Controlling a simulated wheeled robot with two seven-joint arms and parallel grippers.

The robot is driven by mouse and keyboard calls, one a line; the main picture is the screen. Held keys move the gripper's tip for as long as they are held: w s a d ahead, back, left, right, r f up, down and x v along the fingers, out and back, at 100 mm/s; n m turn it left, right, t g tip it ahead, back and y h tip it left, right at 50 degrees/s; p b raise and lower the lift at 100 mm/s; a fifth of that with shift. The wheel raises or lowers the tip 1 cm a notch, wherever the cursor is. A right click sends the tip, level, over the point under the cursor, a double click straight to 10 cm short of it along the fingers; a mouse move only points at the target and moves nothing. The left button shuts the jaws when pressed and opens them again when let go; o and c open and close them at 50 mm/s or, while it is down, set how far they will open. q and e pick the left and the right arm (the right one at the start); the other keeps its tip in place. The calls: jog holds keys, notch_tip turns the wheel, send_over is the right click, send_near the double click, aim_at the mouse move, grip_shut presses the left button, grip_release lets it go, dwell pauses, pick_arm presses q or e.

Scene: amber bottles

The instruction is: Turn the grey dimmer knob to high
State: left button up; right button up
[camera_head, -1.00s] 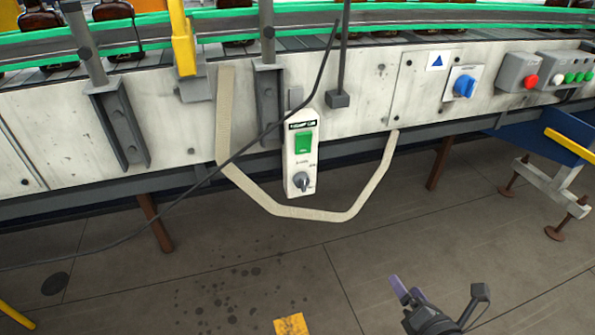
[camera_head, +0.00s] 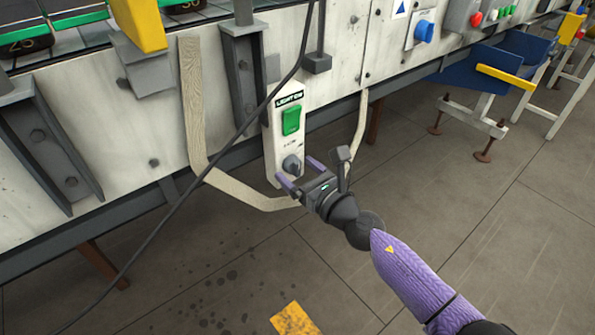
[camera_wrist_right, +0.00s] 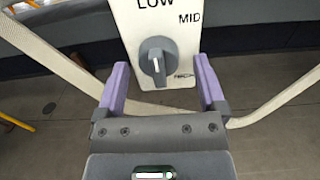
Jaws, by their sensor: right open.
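The grey dimmer knob (camera_head: 291,164) sits low on a white control panel (camera_head: 272,150) below a green switch (camera_head: 291,120). In the right wrist view the knob (camera_wrist_right: 157,62) shows close up, with LOW and MID printed above it and a partly hidden label at its lower right. The ridge of the knob stands nearly upright, tilted slightly. My right gripper (camera_head: 300,173) is open, its purple fingers on either side of the knob's lower area. In the wrist view the fingers (camera_wrist_right: 160,80) flank the knob with gaps on both sides. My left gripper is not in view.
A black cable (camera_head: 225,150) crosses left of the panel. A grey steel bracket (camera_head: 243,75) stands just left of the panel. A blue knob (camera_head: 424,31) and a blue chute (camera_head: 490,65) are to the right. The floor below is clear.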

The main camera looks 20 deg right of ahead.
jog(key=shift+w, duration=0.1)
jog(key=shift+c, duration=1)
jog(key=c, duration=0.7)
grip_shut()
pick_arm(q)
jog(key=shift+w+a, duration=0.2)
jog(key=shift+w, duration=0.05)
